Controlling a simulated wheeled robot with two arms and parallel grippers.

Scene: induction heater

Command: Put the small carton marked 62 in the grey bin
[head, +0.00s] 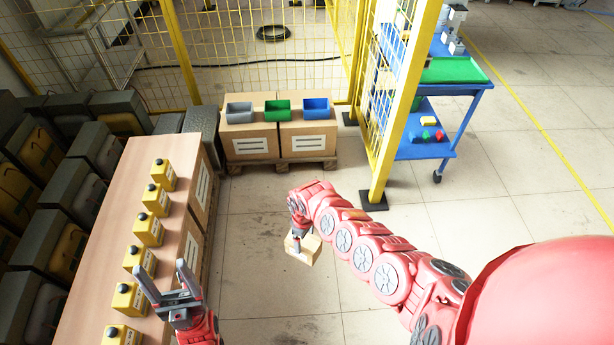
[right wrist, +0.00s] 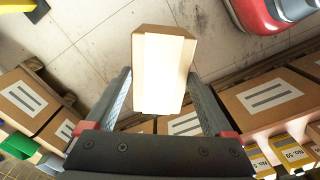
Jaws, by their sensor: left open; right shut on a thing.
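My right gripper (head: 301,236) is shut on a small light-brown carton (head: 304,251), held in the air over the open floor. In the right wrist view the carton (right wrist: 164,72) sits between the two fingers; no number can be read on it. The grey bin (head: 240,118) is the left one of three bins on cardboard boxes at the back, beyond and to the left of the carton.
A green bin (head: 277,117) and a blue bin (head: 316,115) stand right of the grey one. A yellow fence post (head: 388,140) and blue cart (head: 424,152) stand right. The floor between is clear.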

